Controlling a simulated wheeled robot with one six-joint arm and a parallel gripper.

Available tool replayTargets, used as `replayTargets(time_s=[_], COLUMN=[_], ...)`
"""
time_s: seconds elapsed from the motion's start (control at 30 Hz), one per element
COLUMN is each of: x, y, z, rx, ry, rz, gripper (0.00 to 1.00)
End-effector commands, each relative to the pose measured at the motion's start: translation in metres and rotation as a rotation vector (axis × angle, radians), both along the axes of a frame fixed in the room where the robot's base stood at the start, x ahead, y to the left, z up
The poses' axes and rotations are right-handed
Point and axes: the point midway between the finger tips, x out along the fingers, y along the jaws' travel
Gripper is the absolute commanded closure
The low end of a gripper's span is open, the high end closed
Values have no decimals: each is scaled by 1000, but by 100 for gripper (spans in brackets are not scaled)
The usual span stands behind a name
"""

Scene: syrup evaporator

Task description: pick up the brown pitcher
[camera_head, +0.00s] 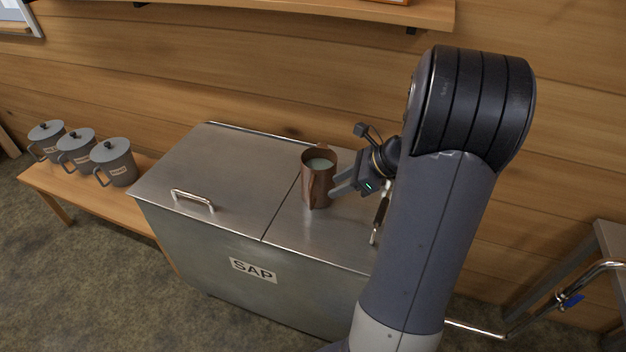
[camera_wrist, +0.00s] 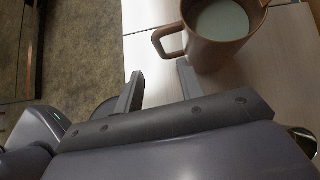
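The brown pitcher (camera_head: 317,184) stands upright on the metal lid of the sap tank (camera_head: 270,272), with pale liquid inside. In the wrist view the pitcher (camera_wrist: 222,48) is at the upper right, its loop handle pointing left. My gripper (camera_head: 343,183) is just right of the pitcher in the head view. In the wrist view its two fingers (camera_wrist: 160,82) are apart with nothing between them. The right fingertip is close to the pitcher's lower side, under the handle; I cannot tell if it touches.
Several grey lidded cans (camera_head: 76,146) stand on a wooden bench (camera_head: 55,182) at the left. The tank lid has metal handles (camera_head: 193,200). A wooden wall (camera_head: 240,70) with a shelf (camera_head: 300,8) is behind. A pipe with a blue valve (camera_head: 571,301) is at the right. The left lid is clear.

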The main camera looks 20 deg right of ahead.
Motion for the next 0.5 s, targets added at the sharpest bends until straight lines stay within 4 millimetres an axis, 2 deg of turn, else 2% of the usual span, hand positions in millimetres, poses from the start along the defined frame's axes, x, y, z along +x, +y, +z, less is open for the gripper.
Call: replayTargets(time_s=[0.1,0.37,0.5], x=[9,18,29], y=[12,24,38], z=[-16,-30,-44], rx=[1,-1,-1], ry=[3,2,4], rz=[3,3,4], gripper=[63,63,63])
